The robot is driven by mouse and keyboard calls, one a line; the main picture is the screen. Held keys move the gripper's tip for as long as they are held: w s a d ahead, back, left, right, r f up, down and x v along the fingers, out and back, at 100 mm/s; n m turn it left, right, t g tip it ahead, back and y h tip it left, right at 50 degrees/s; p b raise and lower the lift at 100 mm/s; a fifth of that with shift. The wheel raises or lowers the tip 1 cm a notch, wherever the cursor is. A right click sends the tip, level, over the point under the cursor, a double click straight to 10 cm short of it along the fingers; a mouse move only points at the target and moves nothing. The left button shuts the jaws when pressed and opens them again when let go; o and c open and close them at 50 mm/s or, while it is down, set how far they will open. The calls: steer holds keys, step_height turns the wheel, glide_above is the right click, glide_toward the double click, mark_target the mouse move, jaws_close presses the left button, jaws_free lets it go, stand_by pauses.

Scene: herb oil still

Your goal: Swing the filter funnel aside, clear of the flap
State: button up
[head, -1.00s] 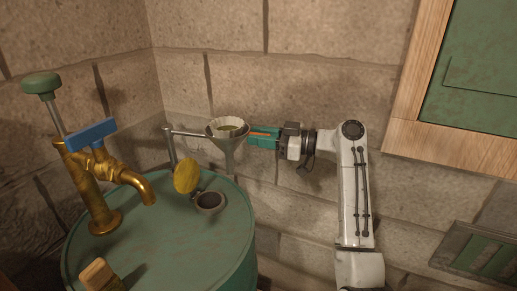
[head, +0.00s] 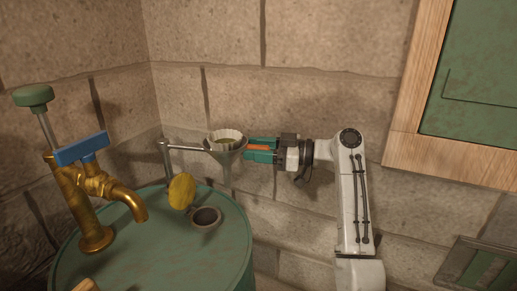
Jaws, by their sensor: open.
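The filter funnel (head: 226,146) is a grey metal cone with a white pleated filter in its top. It hangs on a swing arm (head: 187,147) from a post at the drum's back edge. Its spout hangs behind and right of the round opening (head: 206,217) in the drum lid. The yellow flap (head: 181,192) stands tilted up beside that opening, left of the funnel. My gripper (head: 250,149) is open, its teal jaws pointing left at the funnel's right side. I cannot tell whether they touch it.
The green drum (head: 165,262) fills the lower left. A brass tap (head: 97,190) with a blue handle (head: 81,148) and a green-knobbed rod (head: 34,97) stand on its left. A stone wall is close behind. A wood-framed green panel (head: 403,150) is at right.

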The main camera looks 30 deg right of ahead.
steer(key=shift+a+r, duration=0.1)
steer(key=shift+a, duration=0.05)
steer(key=shift+r, duration=0.3)
step_height(320, 180, up, 3)
steer(key=shift+a+f+p, duration=0.1)
steer(key=shift+p, duration=0.25)
steer(key=s+r+p, duration=0.1)
steer(key=s+r, duration=0.3)
steer(key=s, duration=0.3)
steer(key=s+a+r+p, duration=0.1)
steer(key=s+r, duration=0.4)
steer(key=s, duration=0.2)
steer(key=shift+r, duration=0.2)
steer(key=shift+a, duration=0.1)
